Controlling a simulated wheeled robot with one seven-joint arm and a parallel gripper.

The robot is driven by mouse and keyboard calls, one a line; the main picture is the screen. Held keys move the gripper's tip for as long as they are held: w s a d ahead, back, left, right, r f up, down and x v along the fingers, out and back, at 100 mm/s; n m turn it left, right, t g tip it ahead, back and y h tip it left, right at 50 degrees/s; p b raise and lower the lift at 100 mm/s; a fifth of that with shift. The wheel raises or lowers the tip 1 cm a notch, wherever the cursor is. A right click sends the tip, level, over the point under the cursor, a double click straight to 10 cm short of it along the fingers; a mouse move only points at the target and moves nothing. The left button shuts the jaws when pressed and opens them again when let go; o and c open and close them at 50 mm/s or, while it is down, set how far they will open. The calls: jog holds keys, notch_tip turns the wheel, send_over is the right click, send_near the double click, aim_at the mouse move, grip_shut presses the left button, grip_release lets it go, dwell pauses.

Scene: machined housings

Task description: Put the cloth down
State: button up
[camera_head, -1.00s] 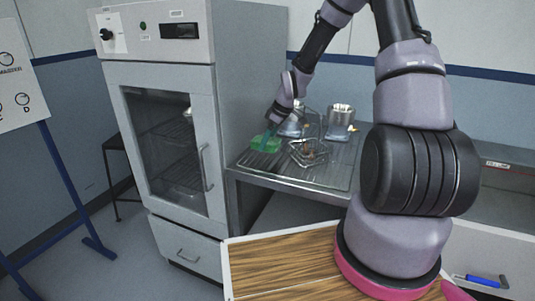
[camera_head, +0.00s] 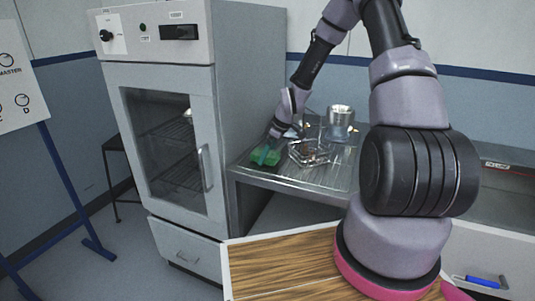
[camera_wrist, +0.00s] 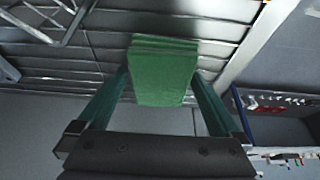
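The green cloth (camera_head: 265,157) is a folded pad at the front left corner of the metal rack-topped table (camera_head: 300,180). My gripper (camera_head: 268,150) is at the cloth, pointing down. In the wrist view the cloth (camera_wrist: 163,72) fills the space between the two teal fingers of my gripper (camera_wrist: 162,75), with a fingertip against each side. The gripper looks shut on it. The cloth's near end overlaps the table's front edge in that view. Whether its underside touches the table is hidden.
A wire basket (camera_head: 309,152) stands close right of the cloth, with a metal housing (camera_head: 340,122) behind it. The grey oven cabinet (camera_head: 160,140) stands left of the table. A wooden-topped surface (camera_head: 280,262) is nearer. Table space in front of the basket is clear.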

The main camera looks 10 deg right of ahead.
jog(key=s+d+r+m+t+h, duration=0.1)
jog(key=s+d+r+m, duration=0.3)
jog(key=r, duration=0.6)
jog(key=s+r+m+h, duration=0.1)
jog(key=s+r, duration=0.5)
jog(key=r, duration=0.4)
jog(key=s+d+r+m+t+h, duration=0.1)
jog(key=s+d+r+m, duration=0.3)
jog(key=r, duration=0.7)
jog(key=s+a+r+m+t, duration=0.1)
jog(key=s+r+m, duration=0.2)
jog(key=s, duration=0.5)
jog(key=s+a+r+m+t+y, duration=0.1)
jog(key=s+r+m, duration=0.2)
jog(key=s+r, duration=0.2)
jog(key=s, duration=0.3)
jog(key=shift+a, duration=0.35)
jog(key=shift+w+r, duration=0.1)
